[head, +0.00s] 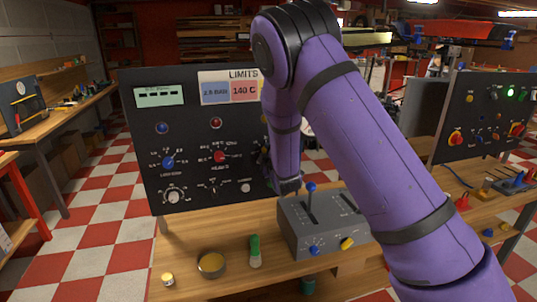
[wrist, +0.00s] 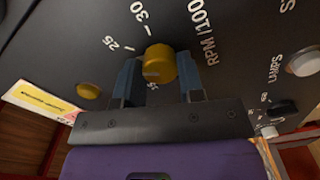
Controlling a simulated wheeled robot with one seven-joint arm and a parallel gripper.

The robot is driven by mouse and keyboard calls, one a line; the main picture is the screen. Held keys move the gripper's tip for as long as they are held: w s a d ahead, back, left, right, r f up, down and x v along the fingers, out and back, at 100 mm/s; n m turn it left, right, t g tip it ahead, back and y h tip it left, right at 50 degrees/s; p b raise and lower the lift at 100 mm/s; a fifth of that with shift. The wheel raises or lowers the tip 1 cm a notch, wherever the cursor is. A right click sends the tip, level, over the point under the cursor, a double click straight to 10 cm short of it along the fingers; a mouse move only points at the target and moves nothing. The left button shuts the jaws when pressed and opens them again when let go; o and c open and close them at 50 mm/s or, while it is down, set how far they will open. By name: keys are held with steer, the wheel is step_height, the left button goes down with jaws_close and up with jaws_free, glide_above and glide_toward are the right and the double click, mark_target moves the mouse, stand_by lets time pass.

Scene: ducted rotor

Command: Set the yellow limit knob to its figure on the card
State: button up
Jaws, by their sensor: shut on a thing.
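The yellow limit knob (wrist: 160,60) is in the middle of the wrist view, on a dark panel, with a scale showing 25 and 30 and the label RPM/100. My gripper (wrist: 158,77) has one blue-grey finger on each side of the knob and is shut on it. Its pointer and the lower scale are partly hidden. In the head view the LIMITS card (head: 228,88) is at the panel's top. It shows a blue field, hard to read, and a red field with 140 C. My purple arm covers its right part, and the yellow knob there.
The panel carries a blue knob (head: 168,162) and a red knob (head: 219,157). A grey lever box (head: 310,235) stands below my arm on the wooden bench. A green-and-white object (head: 255,250) and a round tin (head: 211,264) lie at the front. A yellow lamp (wrist: 88,90) sits beside the knob.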

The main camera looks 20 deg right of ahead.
steer(key=n, duration=0.5)
steer(key=shift+n, duration=0.4)
steer(key=shift+f, duration=0.1)
steer(key=o, duration=0.9)
steer(key=shift+s, duration=0.1)
steer(key=s, duration=1)
steer(key=shift+s, duration=0.35)
